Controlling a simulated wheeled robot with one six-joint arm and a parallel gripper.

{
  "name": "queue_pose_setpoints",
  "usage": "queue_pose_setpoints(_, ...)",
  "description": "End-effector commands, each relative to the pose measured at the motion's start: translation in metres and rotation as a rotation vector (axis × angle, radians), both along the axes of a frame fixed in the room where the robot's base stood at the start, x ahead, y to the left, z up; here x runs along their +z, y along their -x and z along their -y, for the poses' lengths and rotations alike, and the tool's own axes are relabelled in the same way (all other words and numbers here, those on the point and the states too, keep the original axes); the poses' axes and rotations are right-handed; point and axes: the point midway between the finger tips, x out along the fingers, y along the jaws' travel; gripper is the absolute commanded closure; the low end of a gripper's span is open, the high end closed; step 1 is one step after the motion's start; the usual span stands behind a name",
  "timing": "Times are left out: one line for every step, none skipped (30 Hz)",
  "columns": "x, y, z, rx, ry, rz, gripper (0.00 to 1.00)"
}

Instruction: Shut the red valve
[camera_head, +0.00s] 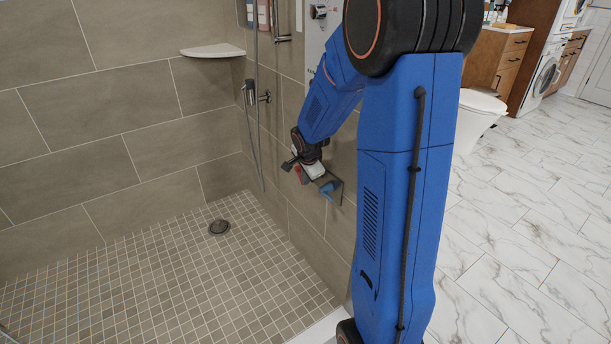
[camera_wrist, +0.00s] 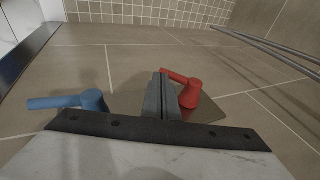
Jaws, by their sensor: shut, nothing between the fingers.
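The red valve (camera_wrist: 188,92) shows in the wrist view just right of my gripper's fingers, its lever pointing up and to the left from a round hub. The fingers partly cover it, and I cannot tell whether they touch it. In the head view the red valve (camera_head: 302,175) is a small patch beneath my wrist. My gripper (camera_wrist: 163,90) is shut and empty, its two fingers together beside the red lever. In the head view my gripper (camera_head: 290,163) is low by the shower wall.
A blue valve (camera_wrist: 92,101) sits left of the fingers, its lever pointing left; it also shows in the head view (camera_head: 329,188). Both valves are on a plate on the tiled wall. A shower hose (camera_head: 253,140) hangs nearby. The shower floor (camera_head: 150,285) is clear around the drain (camera_head: 219,227).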

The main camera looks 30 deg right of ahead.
Motion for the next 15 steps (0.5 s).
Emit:
queue_pose_setpoints(-0.003, 0.000, 0.000, 0.001, 0.000, -0.001, 1.00)
queue_pose_setpoints(-0.005, 0.000, 0.000, 0.001, 0.000, -0.001, 1.00)
queue_pose_setpoints(-0.007, 0.000, 0.000, 0.000, 0.000, -0.001, 1.00)
queue_pose_setpoints(-0.009, 0.000, 0.000, -0.001, 0.000, -0.002, 1.00)
queue_pose_setpoints(-0.011, -0.001, 0.000, -0.001, 0.000, -0.002, 1.00)
queue_pose_setpoints(-0.013, -0.001, 0.000, 0.001, 0.000, -0.002, 1.00)
queue_pose_setpoints(-0.015, -0.002, 0.000, 0.001, 0.000, -0.002, 1.00)
queue_pose_setpoints(-0.017, -0.002, 0.000, 0.001, 0.000, -0.001, 1.00)
queue_pose_setpoints(-0.019, -0.003, 0.000, 0.000, -0.001, -0.001, 1.00)
queue_pose_setpoints(-0.021, -0.003, 0.000, 0.000, -0.001, -0.002, 1.00)
queue_pose_setpoints(-0.022, -0.004, 0.000, 0.000, 0.000, -0.002, 1.00)
queue_pose_setpoints(-0.024, -0.004, 0.000, 0.001, 0.000, -0.002, 1.00)
queue_pose_setpoints(-0.026, -0.005, 0.000, 0.001, 0.000, -0.002, 1.00)
queue_pose_setpoints(-0.027, -0.006, 0.000, 0.000, 0.000, -0.002, 1.00)
queue_pose_setpoints(-0.029, -0.007, 0.000, 0.000, 0.000, -0.002, 1.00)
